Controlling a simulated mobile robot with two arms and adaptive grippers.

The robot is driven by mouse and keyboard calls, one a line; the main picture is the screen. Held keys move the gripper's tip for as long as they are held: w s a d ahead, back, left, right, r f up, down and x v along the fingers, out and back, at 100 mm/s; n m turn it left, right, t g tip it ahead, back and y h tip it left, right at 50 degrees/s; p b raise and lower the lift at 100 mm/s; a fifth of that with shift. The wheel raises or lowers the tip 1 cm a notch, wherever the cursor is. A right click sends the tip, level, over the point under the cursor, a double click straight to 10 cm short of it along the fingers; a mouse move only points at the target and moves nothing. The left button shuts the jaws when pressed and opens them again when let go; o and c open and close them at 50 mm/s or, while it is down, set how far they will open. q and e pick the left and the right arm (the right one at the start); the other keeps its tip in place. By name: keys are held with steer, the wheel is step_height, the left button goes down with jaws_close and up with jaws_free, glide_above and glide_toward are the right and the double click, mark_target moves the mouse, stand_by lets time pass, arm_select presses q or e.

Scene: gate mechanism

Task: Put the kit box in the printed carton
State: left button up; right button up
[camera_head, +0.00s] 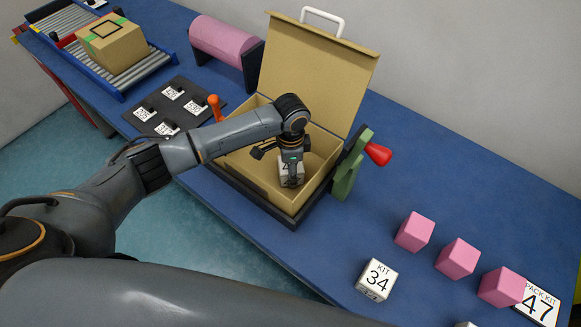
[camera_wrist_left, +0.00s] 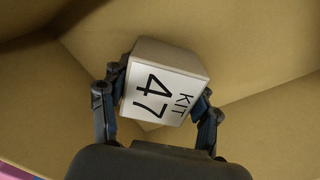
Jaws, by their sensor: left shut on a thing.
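The kit box (camera_wrist_left: 163,88) is a white cube printed "KIT 47" in the left wrist view. My left gripper (camera_wrist_left: 158,95) is shut on it, with a finger on each side. In the head view the gripper (camera_head: 290,165) and the kit box (camera_head: 290,177) are inside the open carton (camera_head: 312,202). The carton is tan, with its lid (camera_head: 320,75) raised at the back. Whether the kit box touches the carton floor is hard to tell. A printed card (camera_head: 541,302) at the right reads "PACK KIT 47". My right gripper is not seen.
A white "KIT 34" cube (camera_head: 377,279) and pink cubes (camera_head: 457,258) stand on the blue table at right. A green clamp with a red knob (camera_head: 378,153) stands beside the carton. An orange-handled lever (camera_head: 215,106), pink roll (camera_head: 224,40) and roller conveyor with box (camera_head: 113,43) are left.

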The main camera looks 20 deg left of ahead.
arm_select(q)
steer(key=o, duration=1.4)
steer(key=shift+f, duration=0.1)
step_height(320, 180, up, 12)
steer(key=shift+r+b, duration=0.2)
steer(key=shift+b, duration=0.65)
